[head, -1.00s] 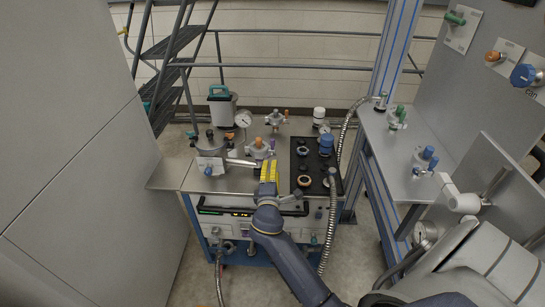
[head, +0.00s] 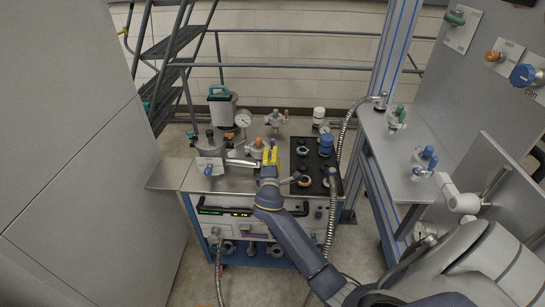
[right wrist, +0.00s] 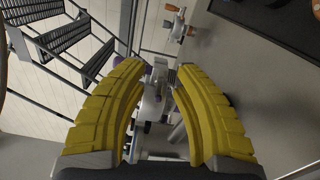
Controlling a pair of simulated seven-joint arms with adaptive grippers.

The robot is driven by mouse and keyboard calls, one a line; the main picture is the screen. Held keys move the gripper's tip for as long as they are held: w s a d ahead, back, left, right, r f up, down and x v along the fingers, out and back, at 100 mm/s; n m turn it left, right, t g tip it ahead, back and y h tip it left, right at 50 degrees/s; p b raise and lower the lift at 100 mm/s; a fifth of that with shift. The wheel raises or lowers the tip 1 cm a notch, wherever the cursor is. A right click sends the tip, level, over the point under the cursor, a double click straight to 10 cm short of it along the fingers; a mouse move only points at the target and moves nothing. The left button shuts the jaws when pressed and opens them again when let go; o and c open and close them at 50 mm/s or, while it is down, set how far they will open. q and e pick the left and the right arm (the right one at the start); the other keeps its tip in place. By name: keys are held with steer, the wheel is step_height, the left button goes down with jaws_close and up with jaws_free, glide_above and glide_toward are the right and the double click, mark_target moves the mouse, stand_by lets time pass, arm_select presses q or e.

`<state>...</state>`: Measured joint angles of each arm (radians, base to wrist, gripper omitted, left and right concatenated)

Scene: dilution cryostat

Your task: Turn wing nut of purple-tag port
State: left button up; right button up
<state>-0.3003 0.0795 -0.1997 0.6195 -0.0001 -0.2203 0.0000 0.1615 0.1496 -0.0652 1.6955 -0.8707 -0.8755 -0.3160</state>
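A small purple piece (head: 273,142) shows just beyond my right gripper (head: 269,155) on the steel bench top, right of an orange-topped fitting (head: 257,143). In the right wrist view, metal port hardware (right wrist: 153,106) with purple bits (right wrist: 148,72) lies between and beyond the yellow fingers. The right gripper's fingers (right wrist: 160,68) are apart, with nothing visibly clamped between them. I cannot make out the wing nut clearly, and the fingers partly hide the port. My left gripper is in neither view.
A black panel (head: 302,184) with knobs and a blue-capped fitting (head: 326,145) stands right of the gripper. A braided hose (head: 332,215) runs down at the right. A gauge (head: 243,119) and a pot (head: 211,143) stand left. A silver tube (head: 242,163) lies close left.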

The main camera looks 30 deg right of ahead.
steer(key=shift+c, duration=0.6)
jaws_close()
steer(key=shift+m, duration=0.8)
steer(key=shift+o, duration=0.6)
jaws_free()
